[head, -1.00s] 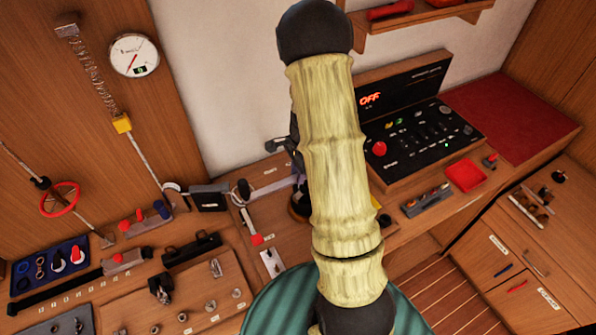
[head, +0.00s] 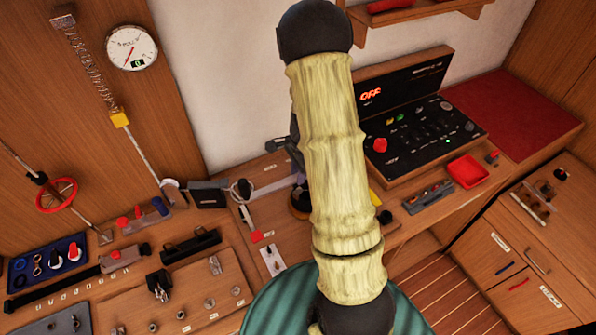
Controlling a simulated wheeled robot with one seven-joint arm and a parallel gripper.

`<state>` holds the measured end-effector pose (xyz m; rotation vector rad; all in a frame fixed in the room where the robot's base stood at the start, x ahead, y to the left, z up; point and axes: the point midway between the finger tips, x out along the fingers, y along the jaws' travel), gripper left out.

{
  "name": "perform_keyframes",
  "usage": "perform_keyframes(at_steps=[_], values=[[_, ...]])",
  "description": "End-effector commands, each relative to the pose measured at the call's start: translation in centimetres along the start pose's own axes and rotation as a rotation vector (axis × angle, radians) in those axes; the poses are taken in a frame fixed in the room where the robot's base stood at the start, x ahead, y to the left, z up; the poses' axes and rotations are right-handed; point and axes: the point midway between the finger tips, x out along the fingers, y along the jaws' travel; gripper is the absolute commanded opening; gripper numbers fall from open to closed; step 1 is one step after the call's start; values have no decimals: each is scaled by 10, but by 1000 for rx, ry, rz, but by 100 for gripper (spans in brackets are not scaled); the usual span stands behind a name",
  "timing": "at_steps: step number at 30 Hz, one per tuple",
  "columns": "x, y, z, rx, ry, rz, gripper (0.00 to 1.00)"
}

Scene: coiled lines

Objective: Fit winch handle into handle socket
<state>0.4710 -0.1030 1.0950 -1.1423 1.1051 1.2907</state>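I cannot pick out the winch handle for certain. A lever with a red end (head: 255,236) lies on the bench left of my arm, but I cannot tell whether it is the handle. A dark round-based fitting (head: 299,203) stands partly hidden behind my arm, and the handle socket is not clearly visible. My arm, in a pale yellow sleeve, fills the middle of the head view. My gripper does not show clearly; the arm covers that area. A dark part (head: 284,144) sticks out left of the arm, and I cannot tell what it belongs to.
A control panel (head: 425,138) reading OFF and a red tray (head: 467,171) are right of my arm. A red wheel (head: 57,196) and a gauge (head: 131,48) are at the left. A green striped round surface (head: 268,308) is in front. Fittings crowd the left bench.

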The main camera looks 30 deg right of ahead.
Motion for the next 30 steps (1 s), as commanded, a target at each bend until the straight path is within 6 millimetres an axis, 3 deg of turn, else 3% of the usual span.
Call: perform_keyframes(at_steps=[2, 8, 12, 21, 30], values=[[0, 0, 0, 0, 0, 0, 39], [0, 0, 0, 0, 0, 0, 39], [0, 0, 0, 0, 0, 0, 64], [-2, 0, 0, 0, 0, 1, 64], [-31, 0, 4, 0, 1, 0, 64]])
